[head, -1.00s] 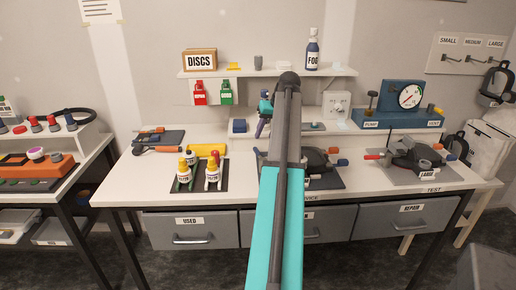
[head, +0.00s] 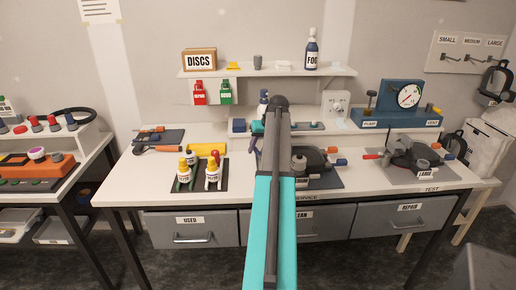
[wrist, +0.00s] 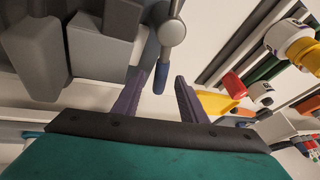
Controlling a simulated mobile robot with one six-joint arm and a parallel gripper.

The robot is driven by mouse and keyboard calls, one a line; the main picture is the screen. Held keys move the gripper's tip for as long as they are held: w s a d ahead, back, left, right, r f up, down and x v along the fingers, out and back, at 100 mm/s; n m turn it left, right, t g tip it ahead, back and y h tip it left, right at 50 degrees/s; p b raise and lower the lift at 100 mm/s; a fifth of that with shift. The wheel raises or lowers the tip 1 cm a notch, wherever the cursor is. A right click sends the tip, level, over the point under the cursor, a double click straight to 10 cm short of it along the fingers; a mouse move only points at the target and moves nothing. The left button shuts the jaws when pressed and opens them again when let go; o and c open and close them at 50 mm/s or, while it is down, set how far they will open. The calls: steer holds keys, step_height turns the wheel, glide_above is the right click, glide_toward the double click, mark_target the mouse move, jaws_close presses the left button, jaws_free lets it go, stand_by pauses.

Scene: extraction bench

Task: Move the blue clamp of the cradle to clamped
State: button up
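The service cradle (head: 314,158) is a dark round device on a mat, partly hidden behind my arm in the head view. In the wrist view, a lever with a blue grip (wrist: 160,78) and a grey round pivot hangs down from the top. I take it for the blue clamp. My gripper (wrist: 161,76) is open, its two purple fingers on either side of the blue grip's end, with gaps showing. In the head view my gripper (head: 254,143) is low beside the cradle, mostly hidden by my arm.
Grey blocks (wrist: 100,45) stand close left of the lever in the wrist view. Yellow-capped bottles (head: 212,173) stand on a dark mat left of my arm. A second cradle (head: 412,155) and a pump with a gauge (head: 402,105) are at the right.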

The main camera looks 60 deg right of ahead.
jaws_close()
